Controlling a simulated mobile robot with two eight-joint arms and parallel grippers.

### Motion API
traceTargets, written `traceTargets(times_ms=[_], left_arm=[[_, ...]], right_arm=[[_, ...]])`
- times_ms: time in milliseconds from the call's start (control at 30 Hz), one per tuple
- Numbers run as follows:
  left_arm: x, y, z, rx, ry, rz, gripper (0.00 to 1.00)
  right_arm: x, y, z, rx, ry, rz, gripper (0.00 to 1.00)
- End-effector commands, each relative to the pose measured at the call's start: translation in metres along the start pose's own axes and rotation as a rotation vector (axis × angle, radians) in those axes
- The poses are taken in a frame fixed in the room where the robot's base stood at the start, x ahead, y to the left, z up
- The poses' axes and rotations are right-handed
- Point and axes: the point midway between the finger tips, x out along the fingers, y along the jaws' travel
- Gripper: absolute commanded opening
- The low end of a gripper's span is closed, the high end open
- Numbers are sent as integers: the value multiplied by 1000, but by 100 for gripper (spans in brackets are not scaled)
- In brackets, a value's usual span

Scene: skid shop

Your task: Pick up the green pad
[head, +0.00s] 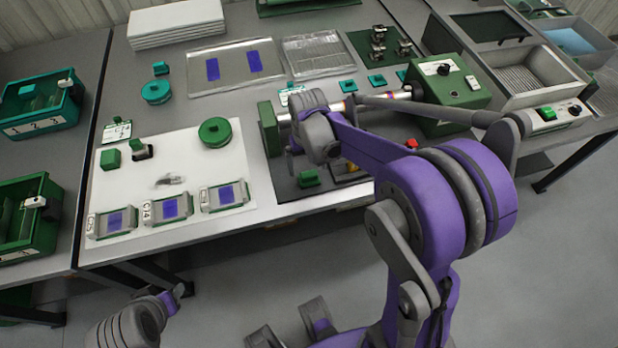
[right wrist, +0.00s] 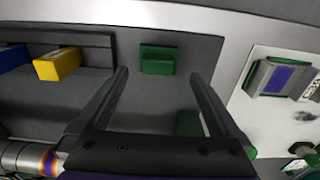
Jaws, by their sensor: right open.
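The green pad (head: 308,178) is a small block near the front edge of the dark mat, to the right of the white board. It also shows in the right wrist view (right wrist: 158,60), lying flat on the grey surface. My right gripper (right wrist: 158,74) is open and empty, with the pad in line with the gap between its fingertips and a little beyond them. In the head view my right gripper (head: 293,150) is above the mat, partly hidden by its own wrist. My left gripper (head: 172,297) is low in front of the table, away from the pad; its jaws are unclear.
A yellow block (right wrist: 58,64) and a blue block (right wrist: 13,56) sit in a dark holder beside the pad. A metal tube (right wrist: 25,158) lies nearby. The white board (head: 185,198) holds several parts, including a round green piece (head: 215,131). A green machine (head: 448,88) stands right.

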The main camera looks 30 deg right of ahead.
Motion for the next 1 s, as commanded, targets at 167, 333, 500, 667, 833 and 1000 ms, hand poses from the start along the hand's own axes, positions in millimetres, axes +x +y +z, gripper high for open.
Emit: traceTargets(times_ms=[167, 333, 500, 667, 833, 1000], left_arm=[[1, 0, 1, 0, 0, 0, 50], [2, 0, 2, 0, -1, 0, 50], [3, 0, 2, 0, -1, 0, 50], [3, 0, 2, 0, -1, 0, 50], [3, 0, 2, 0, -1, 0, 50], [3, 0, 2, 0, -1, 0, 50]], right_arm=[[15, 1, 0, 0, 0, 0, 100], [42, 4, 1, 0, 1, 0, 100], [55, 4, 1, -1, 1, 0, 100], [55, 4, 1, -1, 1, 0, 100], [55, 4, 1, 0, 1, 0, 80], [55, 4, 1, 0, 1, 0, 50]])
